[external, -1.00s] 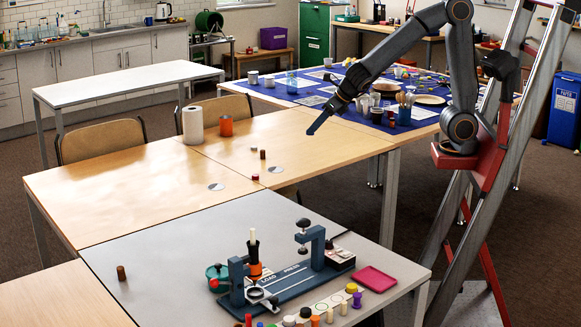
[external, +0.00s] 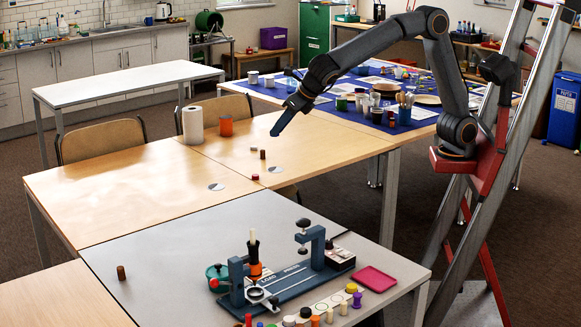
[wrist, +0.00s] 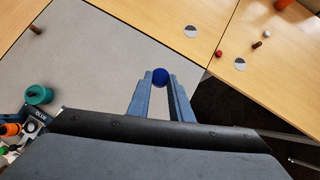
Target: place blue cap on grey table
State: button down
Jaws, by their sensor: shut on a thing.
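My gripper (external: 276,131) is above the wooden tables, to the right of the orange cup, pointing down and to the left in the external view. In the wrist view my gripper (wrist: 160,80) is shut on a round blue cap (wrist: 160,76), held between the fingertips. In the external view the cap cannot be told apart from the blue fingers. The grey table (external: 160,255) is at the front, and its bare surface also shows in the wrist view (wrist: 105,55).
A blue press (external: 290,283), a teal pot (external: 217,273), a pink tray (external: 375,280) and several coloured caps crowd the grey table's right front. A brown cylinder (external: 121,273) stands on its left. Its back left is clear. An orange cup (external: 226,127) and paper roll (external: 193,125) stand behind.

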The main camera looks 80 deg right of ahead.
jog(key=s+a+b, duration=0.1)
jog(key=s+a, duration=0.2)
jog(key=a, duration=1.8)
jog(key=s+a+f+m+h+b, duration=0.1)
jog(key=s+a+f, duration=0.1)
jog(key=s+a, duration=0.65)
jog(key=s+a+f+m, duration=0.1)
jog(key=s+a, duration=0.5)
jog(key=a, duration=0.6)
jog(key=f, duration=2.8)
jog(key=shift+d+p, duration=0.35)
jog(key=shift+p, duration=0.05)
jog(key=shift+f, duration=0.15)
jog(key=c, duration=1.6)
grip_release()
